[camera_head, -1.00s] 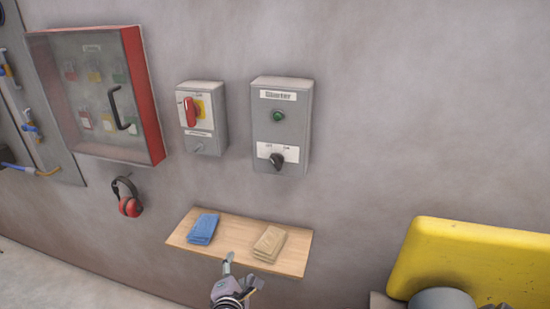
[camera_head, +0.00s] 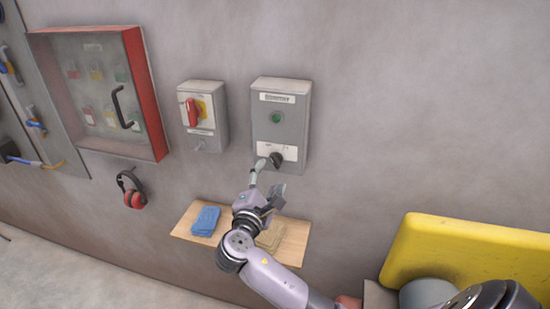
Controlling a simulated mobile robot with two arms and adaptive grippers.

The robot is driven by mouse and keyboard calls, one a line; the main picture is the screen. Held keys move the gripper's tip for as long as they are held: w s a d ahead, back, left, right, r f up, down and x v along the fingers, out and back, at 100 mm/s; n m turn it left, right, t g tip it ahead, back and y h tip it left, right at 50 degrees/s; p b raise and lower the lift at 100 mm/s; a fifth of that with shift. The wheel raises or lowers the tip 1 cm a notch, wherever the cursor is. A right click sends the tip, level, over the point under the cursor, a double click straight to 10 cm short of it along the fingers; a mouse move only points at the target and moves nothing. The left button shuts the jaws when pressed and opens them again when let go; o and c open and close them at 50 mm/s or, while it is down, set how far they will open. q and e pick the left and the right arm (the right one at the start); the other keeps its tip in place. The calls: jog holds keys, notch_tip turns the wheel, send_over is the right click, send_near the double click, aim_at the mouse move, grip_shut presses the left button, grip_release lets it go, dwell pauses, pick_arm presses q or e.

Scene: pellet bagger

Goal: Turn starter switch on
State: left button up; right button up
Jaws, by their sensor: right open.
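The starter box (camera_head: 295,102) is a grey box on the wall with a label at its top and a green button or lamp (camera_head: 276,117). Its black rotary starter switch (camera_head: 277,159) sits on a white plate at the bottom; its exact setting is too small to tell. My right gripper (camera_head: 268,174) is open just below the switch. One finger reaches up beside the switch's left side, and I cannot tell whether it touches. The other finger is lower right. My left gripper is not in view.
A second grey box with a red rotary handle (camera_head: 193,112) is to the left. A red-framed cabinet (camera_head: 155,110) and red earmuffs (camera_head: 133,190) hang further left. A wooden shelf (camera_head: 293,248) with blue (camera_head: 205,221) and tan cloths is below. A yellow panel (camera_head: 470,255) stands at right.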

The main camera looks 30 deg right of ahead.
aim_at(276, 164)
jog(key=p+x, duration=0.1)
jog(key=x, duration=0.4)
jog(key=shift+w+d+r+p, duration=0.1)
jog(key=shift+w+d+p, duration=0.2)
jog(key=shift+p, duration=0.1)
jog(key=shift+w+d, duration=0.35)
jog(key=shift+d, duration=0.05)
jog(key=shift+c, duration=0.6)
jog(key=c, duration=1)
jog(key=shift+c, duration=0.2)
jog(key=shift+f, duration=0.2)
